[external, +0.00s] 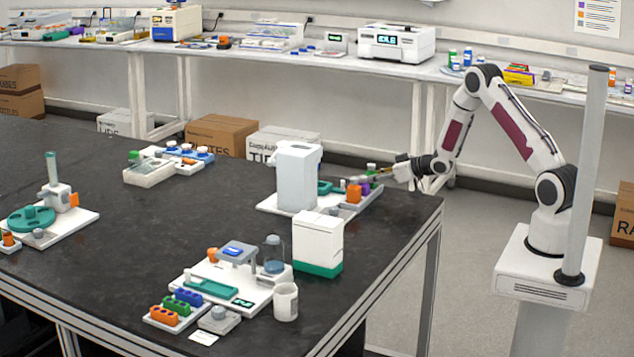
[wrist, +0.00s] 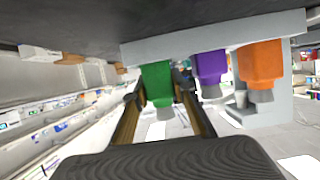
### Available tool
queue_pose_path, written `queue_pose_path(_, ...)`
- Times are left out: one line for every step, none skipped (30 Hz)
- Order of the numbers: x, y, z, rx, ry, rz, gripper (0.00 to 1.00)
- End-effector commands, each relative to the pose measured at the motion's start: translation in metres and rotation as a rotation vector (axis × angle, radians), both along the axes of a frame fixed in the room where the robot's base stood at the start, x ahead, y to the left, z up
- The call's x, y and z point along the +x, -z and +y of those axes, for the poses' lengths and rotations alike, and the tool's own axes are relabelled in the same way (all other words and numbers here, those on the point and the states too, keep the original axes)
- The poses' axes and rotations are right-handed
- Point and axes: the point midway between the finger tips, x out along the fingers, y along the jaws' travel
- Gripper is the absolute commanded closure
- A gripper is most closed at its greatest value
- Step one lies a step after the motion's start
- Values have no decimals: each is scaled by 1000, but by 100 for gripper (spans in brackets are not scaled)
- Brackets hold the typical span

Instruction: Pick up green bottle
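The green bottle (wrist: 157,82) stands in a grey rack (wrist: 290,22) and appears upside down in the wrist view. My gripper (wrist: 159,90) is open, with one finger on each side of the green bottle and narrow gaps beside it. Whether a finger touches the bottle is hard to tell. In the external view the green bottle (external: 371,167) is small, and my gripper (external: 384,172) reaches it from the right, held roughly level.
A purple bottle (wrist: 209,68) and an orange bottle (wrist: 260,63) stand beside the green one in the same rack. A tall white device (external: 297,178) is left of the rack. A white and green box (external: 318,240) stands in front. The bench's right edge is close.

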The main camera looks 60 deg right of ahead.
Motion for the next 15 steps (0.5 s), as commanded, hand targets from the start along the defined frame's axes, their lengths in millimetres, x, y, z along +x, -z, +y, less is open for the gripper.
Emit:
queue_pose_path(0, 0, 0, 0, 0, 0, 98)
queue_pose_path(0, 0, 0, 0, 0, 0, 98)
queue_pose_path(0, -1, 0, 0, 0, -1, 99)
queue_pose_path(0, -1, 0, 0, 0, -1, 99)
queue_pose_path(0, -1, 0, 0, 0, -1, 99)
queue_pose_path(0, -1, 0, 0, 0, -1, 99)
queue_pose_path(0, -1, 0, 0, 0, -1, 99)
queue_pose_path(0, -1, 0, 0, 0, -1, 99)
queue_pose_path(0, -1, 0, 0, 0, -1, 99)
queue_pose_path(0, -1, 0, 0, 0, -1, 99)
queue_pose_path(0, -2, 0, 0, 0, -1, 99)
queue_pose_path(0, -2, 0, -1, 0, -2, 99)
queue_pose_path(0, -3, 0, -1, 0, -2, 99)
queue_pose_path(0, -5, 0, -1, 0, -2, 99)
queue_pose_path(0, -7, 0, -1, 0, -2, 99)
